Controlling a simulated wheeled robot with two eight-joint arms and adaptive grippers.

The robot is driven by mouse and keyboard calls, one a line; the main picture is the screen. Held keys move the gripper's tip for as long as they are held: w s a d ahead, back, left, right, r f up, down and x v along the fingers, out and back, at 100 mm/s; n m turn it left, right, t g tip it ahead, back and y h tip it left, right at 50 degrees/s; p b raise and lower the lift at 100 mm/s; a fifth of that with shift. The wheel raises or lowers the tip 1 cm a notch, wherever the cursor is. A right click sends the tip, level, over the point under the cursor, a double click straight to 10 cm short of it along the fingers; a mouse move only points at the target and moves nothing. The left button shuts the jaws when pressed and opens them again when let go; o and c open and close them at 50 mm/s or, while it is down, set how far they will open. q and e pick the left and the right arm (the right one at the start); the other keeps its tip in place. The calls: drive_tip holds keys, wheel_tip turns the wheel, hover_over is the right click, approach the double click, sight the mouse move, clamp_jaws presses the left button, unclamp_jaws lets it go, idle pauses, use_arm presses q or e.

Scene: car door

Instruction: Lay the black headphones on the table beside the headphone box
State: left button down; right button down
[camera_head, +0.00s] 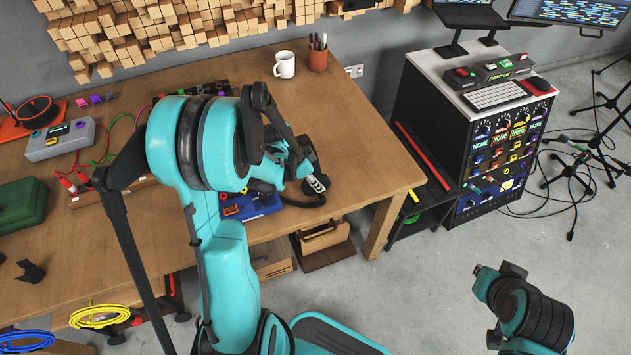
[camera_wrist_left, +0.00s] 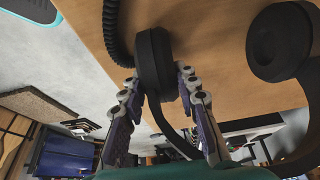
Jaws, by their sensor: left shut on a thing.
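My left gripper (camera_head: 317,183) is over the right part of the wooden table (camera_head: 360,150). In the left wrist view its two fingers (camera_wrist_left: 160,88) are closed on one ear cup of the black headphones (camera_wrist_left: 153,55). The other ear cup (camera_wrist_left: 280,42) shows at the right of that view, with the band curving below. In the head view a dark part of the headphones (camera_head: 303,200) shows by the fingers, partly hidden by my arm. I cannot tell whether the headphones touch the table. I cannot identify the headphone box.
A blue device with knobs (camera_head: 250,205) lies near the table's front edge, left of my gripper. A white mug (camera_head: 285,65) and a pen cup (camera_head: 318,55) stand at the back. Bare table lies right of the gripper. A rack (camera_head: 490,140) stands beyond the table's right edge.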

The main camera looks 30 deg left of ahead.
use_arm(q)
drive_tip(key=shift+f, duration=0.15)
drive_tip(key=c, duration=1.1)
unclamp_jaws()
drive_tip(key=shift+c, duration=0.2)
